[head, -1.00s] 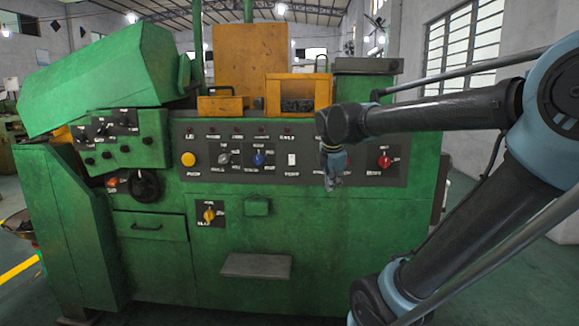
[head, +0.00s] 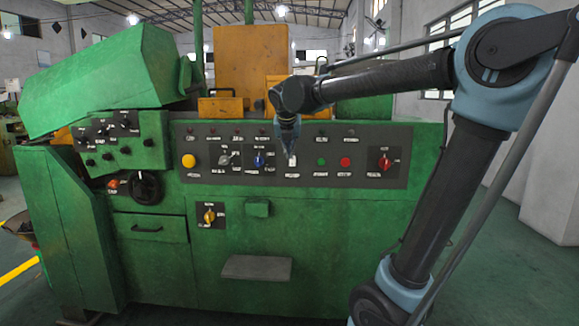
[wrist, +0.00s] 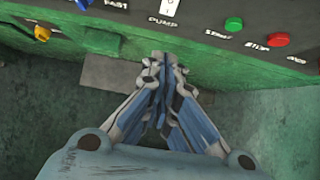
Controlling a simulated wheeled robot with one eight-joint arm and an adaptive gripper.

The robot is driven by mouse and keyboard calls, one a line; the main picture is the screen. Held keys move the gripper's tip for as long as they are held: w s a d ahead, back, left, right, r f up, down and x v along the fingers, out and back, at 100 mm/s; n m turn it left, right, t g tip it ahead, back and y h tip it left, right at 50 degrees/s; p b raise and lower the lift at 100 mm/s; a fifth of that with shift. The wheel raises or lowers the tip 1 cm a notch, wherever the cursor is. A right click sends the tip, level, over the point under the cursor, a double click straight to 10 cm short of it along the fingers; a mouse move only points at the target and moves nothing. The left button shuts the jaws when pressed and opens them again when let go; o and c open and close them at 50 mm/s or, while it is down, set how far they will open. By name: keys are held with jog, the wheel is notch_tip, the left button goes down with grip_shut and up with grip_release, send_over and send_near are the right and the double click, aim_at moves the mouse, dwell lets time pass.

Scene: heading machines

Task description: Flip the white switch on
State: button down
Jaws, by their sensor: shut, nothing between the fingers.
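The white switch (head: 292,161) is on the dark control panel (head: 375,140) of the green machine, between the blue knob and the green button. In the wrist view the white switch (wrist: 170,6) shows at the top edge above the label PUMP, partly cut off. My gripper (head: 290,155) is in front of the panel at the switch, pointing down, and partly overlaps it in the head view. In the wrist view my gripper (wrist: 163,62) is shut and empty, with its tips below the PUMP label. I cannot tell whether it touches the panel.
A green button (head: 321,162), a red button (head: 345,162) and a red knob (head: 385,161) are right of the switch. A blue knob (head: 258,159) and a yellow button (head: 188,160) are to its left. A grey ledge (head: 256,267) juts out lower down.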

aim_at(291, 164)
jog(key=x, duration=0.7)
jog(key=w+x, duration=0.1)
jog(key=x, duration=0.3)
jog(key=shift+w+d+r, duration=0.1)
jog(key=shift+w+r, duration=0.05)
jog(key=shift+r, duration=0.1)
jog(key=shift+w+f, duration=0.1)
jog(key=shift+w, duration=0.9)
